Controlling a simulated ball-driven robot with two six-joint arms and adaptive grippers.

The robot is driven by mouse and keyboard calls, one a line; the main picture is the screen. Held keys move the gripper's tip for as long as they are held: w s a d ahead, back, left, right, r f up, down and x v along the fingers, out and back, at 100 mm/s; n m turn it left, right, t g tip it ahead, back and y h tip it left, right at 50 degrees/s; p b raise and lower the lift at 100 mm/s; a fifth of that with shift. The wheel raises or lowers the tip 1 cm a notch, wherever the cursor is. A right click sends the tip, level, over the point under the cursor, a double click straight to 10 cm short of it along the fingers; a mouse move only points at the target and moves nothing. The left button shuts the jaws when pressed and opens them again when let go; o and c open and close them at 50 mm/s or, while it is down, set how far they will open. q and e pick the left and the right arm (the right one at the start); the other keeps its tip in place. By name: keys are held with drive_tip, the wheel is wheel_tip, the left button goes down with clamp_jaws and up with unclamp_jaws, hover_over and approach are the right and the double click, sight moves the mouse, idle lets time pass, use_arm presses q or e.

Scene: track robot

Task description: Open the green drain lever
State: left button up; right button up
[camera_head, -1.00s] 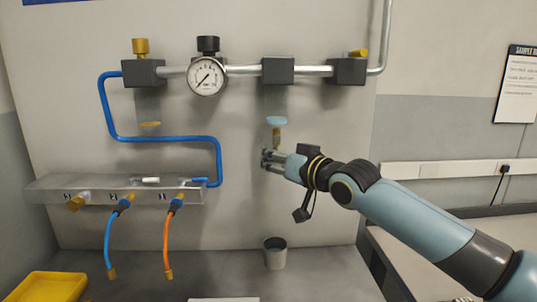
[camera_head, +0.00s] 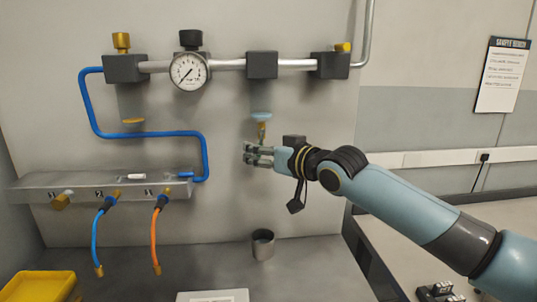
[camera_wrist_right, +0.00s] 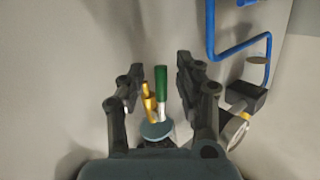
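The green drain lever (camera_wrist_right: 161,88) shows in the right wrist view as a green grip on a short silver stem. It stands beside a brass fitting (camera_wrist_right: 149,98), above a pale blue disc (camera_wrist_right: 157,130). In the head view the blue disc (camera_head: 261,116) and brass stem sit under the pipe, and I cannot make out the green grip. My right gripper (camera_head: 250,154) is at the wall just below the brass stem. In the wrist view its fingers (camera_wrist_right: 160,80) are spread on both sides of the lever, with gaps. My left gripper is not in view.
A pressure gauge (camera_head: 189,71) and black valve blocks (camera_head: 262,65) line the pipe above. A blue tube (camera_head: 150,134) runs to a metal manifold (camera_head: 100,185) at left. A metal cup (camera_head: 263,245) stands below my gripper. A yellow tray (camera_head: 38,287) is at lower left.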

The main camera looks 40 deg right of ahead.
drive_tip(key=s+r, duration=0.1)
drive_tip(key=s, duration=1)
drive_tip(key=shift+s+d+r, duration=0.3)
drive_tip(key=shift+s+d, duration=0.05)
